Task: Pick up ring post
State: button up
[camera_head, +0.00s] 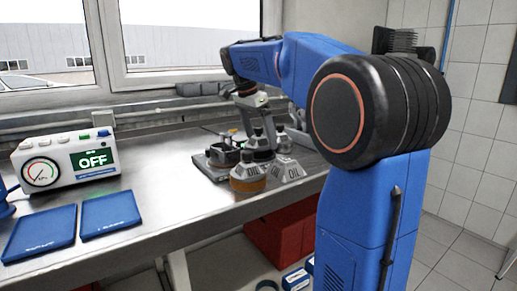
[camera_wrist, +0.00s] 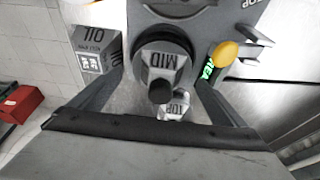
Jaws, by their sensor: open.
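Several grey posts with dark round knobs stand near the front edge of the bench in the head view. The front left one (camera_head: 246,169) has a gold-coloured band at its foot, and a lettered one (camera_head: 287,170) stands to its right.
A dark grey fixture (camera_head: 217,157) sits behind the posts. A gauge box reading OFF (camera_head: 70,160) and two blue trays (camera_head: 111,212) are at the bench's left. The bench middle (camera_head: 165,180) is clear. A yellow-ended tool (camera_wrist: 226,52) lies near the right finger.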

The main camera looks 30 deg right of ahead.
jog(key=shift+x, duration=1.25)
jog(key=shift+c, duration=0.7)
jog(key=c, duration=1.4)
